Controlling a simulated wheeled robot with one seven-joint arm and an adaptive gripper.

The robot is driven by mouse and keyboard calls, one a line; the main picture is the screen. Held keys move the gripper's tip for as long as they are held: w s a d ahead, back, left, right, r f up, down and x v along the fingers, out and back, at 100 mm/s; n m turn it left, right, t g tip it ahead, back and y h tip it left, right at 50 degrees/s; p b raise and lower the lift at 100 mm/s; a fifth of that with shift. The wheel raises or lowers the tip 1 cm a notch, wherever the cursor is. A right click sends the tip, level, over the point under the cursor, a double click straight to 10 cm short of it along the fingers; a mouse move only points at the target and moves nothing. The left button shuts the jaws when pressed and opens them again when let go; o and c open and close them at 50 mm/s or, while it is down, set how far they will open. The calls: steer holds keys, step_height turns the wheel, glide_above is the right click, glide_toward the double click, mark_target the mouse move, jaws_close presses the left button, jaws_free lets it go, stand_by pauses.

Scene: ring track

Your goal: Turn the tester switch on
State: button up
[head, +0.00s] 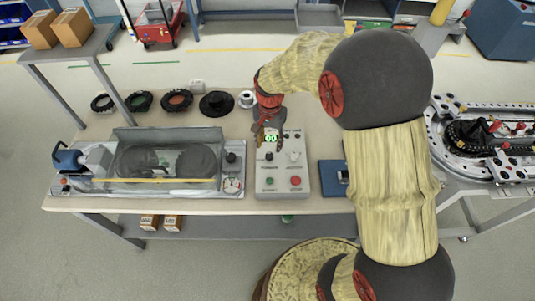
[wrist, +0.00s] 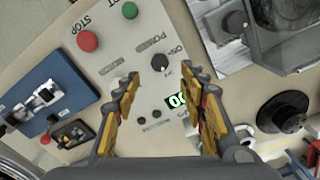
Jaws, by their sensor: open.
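The tester's light grey control box (head: 308,186) stands on the table in the head view. In the wrist view its panel (wrist: 120,45) shows a black rotary knob (wrist: 160,63) beside the lettering POWER and ON. The knob's pointer is too small to read. A lit green display (wrist: 178,100) sits close to the knob; it also shows in the head view (head: 270,139). My gripper (wrist: 164,82) is open and empty above the panel. The knob appears between its fingertips in the wrist view, with no visible contact. The head view shows my gripper (head: 262,141) over the display end.
A red STOP button (wrist: 88,41) and green START button (wrist: 130,10) sit on the same panel. A clear-covered machine (head: 165,162) stands left of the box, a blue case (head: 333,178) right. Several dark rings and a black disc (head: 216,104) lie behind.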

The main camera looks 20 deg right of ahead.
mark_target(269, 155)
step_height(269, 155, down, 8)
steer(key=shift+r+b, duration=0.25)
steer(key=shift+b, duration=0.45)
jaws_close()
